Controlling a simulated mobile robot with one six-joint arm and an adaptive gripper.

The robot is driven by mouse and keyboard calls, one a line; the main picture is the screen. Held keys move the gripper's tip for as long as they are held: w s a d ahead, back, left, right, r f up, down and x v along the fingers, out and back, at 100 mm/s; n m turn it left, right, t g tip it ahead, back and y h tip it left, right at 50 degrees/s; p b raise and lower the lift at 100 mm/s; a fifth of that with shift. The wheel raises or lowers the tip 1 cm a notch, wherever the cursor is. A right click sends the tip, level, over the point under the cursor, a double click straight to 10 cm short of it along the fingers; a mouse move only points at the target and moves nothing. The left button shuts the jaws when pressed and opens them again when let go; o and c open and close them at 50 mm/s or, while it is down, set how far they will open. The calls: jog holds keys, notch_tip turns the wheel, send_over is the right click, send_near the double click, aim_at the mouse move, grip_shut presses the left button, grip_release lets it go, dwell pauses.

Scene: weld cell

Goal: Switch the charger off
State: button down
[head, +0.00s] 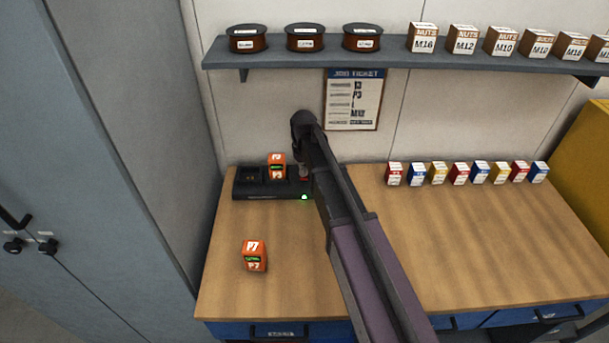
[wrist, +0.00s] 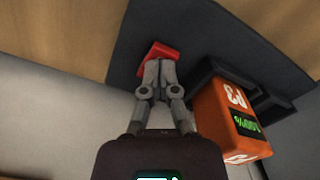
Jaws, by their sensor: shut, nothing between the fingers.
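The black charger (head: 262,190) stands at the back left of the wooden bench, with a green light lit on its front right. An orange battery marked P3 (head: 276,166) sits in it; the wrist view shows this battery (wrist: 225,120) with a green 100% display. The charger's red switch (wrist: 158,54) shows in the wrist view on the dark charger top. My gripper (wrist: 157,66) is shut and empty, its fingertips at the red switch, overlapping its edge in the picture. I cannot tell whether they press it. In the head view my arm hides most of that end.
A second orange battery, P7 (head: 254,256), stands on the bench in front of the charger. Several small coloured boxes (head: 459,173) line the back right. A shelf (head: 390,57) with spools and nut boxes hangs above, over a job ticket (head: 353,100).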

jog(key=shift+f+b, duration=0.35)
jog(key=shift+f, duration=0.1)
dwell(0.3)
jog(key=shift+r, duration=0.1)
jog(key=shift+r+p, duration=3.5)
jog(key=shift+p, duration=0.05)
jog(key=shift+s, duration=0.1)
jog(key=s+d+m, duration=0.3)
jog(key=s+d, duration=0.5)
jog(key=s, duration=0.2)
jog(key=s+d+m, duration=0.3)
jog(key=s+d, duration=0.5)
jog(key=s, duration=0.3)
jog(key=shift+s, duration=0.25)
